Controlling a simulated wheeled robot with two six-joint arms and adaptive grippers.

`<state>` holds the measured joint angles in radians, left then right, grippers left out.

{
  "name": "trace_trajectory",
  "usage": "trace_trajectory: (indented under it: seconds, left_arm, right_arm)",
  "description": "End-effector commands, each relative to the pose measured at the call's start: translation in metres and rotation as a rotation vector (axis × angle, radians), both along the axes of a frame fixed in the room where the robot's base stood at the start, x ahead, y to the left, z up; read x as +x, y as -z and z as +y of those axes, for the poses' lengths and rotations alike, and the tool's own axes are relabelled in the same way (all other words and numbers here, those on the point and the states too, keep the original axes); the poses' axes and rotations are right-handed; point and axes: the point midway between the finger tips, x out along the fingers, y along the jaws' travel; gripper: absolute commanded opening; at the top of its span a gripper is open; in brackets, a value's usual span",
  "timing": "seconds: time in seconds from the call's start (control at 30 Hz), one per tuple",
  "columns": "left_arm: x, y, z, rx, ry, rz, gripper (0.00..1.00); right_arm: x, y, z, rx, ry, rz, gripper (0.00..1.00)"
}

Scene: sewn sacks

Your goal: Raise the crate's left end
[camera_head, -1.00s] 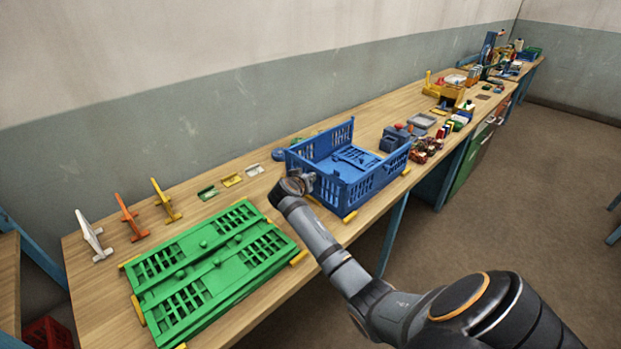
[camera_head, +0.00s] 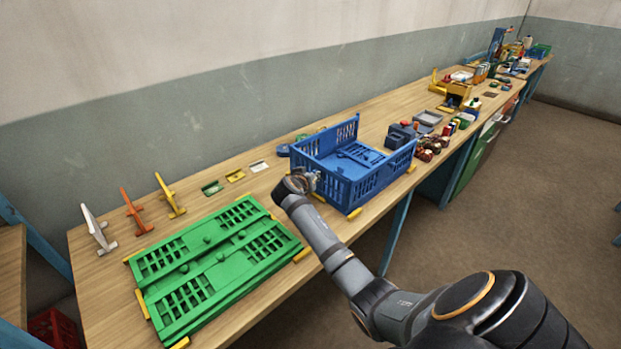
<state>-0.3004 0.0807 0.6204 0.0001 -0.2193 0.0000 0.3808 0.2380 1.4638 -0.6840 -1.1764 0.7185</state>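The blue crate (camera_head: 364,183) stands on the workbench in the middle of the view. Its long back and front sides are upright, and a slatted blue panel (camera_head: 358,154) lies flat inside it. My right gripper (camera_head: 308,181) is at the crate's left end, close to its near left corner. The gripper's own wrist and the crate hide the fingertips, so I cannot tell whether they touch the crate or are open. My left gripper is not in view.
A folded green crate (camera_head: 213,262) lies flat on the bench (camera_head: 115,282) at the left. White, orange (camera_head: 133,211) and yellow stands are behind it. Small parts lie behind the blue crate's left end. A grey-blue box (camera_head: 398,137) and small items are to its right.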

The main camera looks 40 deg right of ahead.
Motion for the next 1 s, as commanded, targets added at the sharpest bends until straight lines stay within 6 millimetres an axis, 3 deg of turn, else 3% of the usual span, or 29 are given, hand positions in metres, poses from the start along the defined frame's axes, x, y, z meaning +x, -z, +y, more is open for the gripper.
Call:
trace_trajectory:
  seconds: [0.17, 0.4, 0.6, 1.0]
  left_arm:
    - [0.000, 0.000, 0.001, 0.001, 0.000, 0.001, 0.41]
    - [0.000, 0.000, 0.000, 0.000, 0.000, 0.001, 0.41]
    - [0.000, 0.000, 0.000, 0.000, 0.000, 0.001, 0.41]
    - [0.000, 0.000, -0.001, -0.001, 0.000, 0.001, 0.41]
  right_arm:
    - [-0.008, -0.007, 0.014, 0.001, -0.002, -0.002, 0.27]
    - [-0.037, -0.032, 0.059, 0.006, -0.003, -0.002, 0.27]
    - [-0.055, -0.047, 0.084, 0.005, -0.002, 0.000, 0.27]
    - [-0.060, -0.051, 0.090, 0.001, 0.000, 0.002, 0.27]
